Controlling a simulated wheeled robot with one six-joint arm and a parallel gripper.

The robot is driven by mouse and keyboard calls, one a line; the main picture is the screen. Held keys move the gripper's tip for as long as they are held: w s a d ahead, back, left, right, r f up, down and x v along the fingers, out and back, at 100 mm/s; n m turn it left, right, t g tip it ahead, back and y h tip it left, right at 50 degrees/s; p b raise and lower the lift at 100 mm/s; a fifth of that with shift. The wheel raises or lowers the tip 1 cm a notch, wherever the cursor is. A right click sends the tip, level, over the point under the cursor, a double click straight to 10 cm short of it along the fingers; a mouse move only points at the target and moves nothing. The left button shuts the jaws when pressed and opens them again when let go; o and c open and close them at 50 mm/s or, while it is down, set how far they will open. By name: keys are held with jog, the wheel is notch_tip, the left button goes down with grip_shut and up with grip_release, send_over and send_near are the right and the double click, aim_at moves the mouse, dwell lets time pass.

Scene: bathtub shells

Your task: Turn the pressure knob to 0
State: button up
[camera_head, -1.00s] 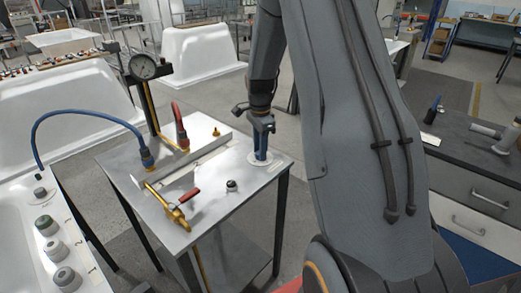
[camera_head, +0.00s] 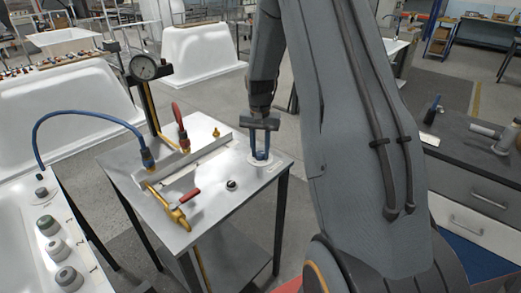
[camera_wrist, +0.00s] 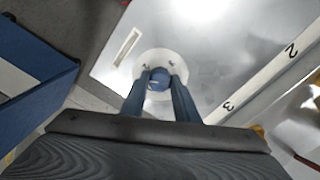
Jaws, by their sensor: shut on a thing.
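The pressure knob (camera_wrist: 158,84) is a small blue round knob on a white round dial plate (camera_wrist: 178,62) with dark marks. In the head view the dial plate (camera_head: 276,168) lies near the right corner of a metal table. My gripper (camera_head: 261,158) points down over the plate with its two blue fingers around the knob. The wrist view shows my gripper (camera_wrist: 158,76) shut on the knob, one finger on each side. The knob is mostly hidden in the head view. The dial marks are too small to read.
The metal table (camera_head: 218,205) carries a brass valve with a red handle (camera_head: 178,208), a small black knob (camera_head: 231,184), a blue hose (camera_head: 90,112) and a pressure gauge (camera_head: 143,68) on a post. A dark workbench (camera_head: 460,150) stands at the right.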

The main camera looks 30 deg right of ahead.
jog(key=n, duration=0.4)
jog(key=shift+n, duration=0.3)
jog(key=n, duration=0.3)
jog(key=shift+w+n+p, duration=0.1)
jog(key=shift+n+p, duration=0.2)
jog(key=shift+n, duration=0.1)
jog(key=n, duration=1)
jog(key=shift+n+p, duration=0.4)
jog(key=n, duration=0.3)
jog(key=shift+r+n, duration=0.1)
jog(key=shift+n, duration=0.2)
jog(key=n, duration=0.3)
jog(key=shift+p, duration=0.3)
jog(key=shift+n, duration=2.2)
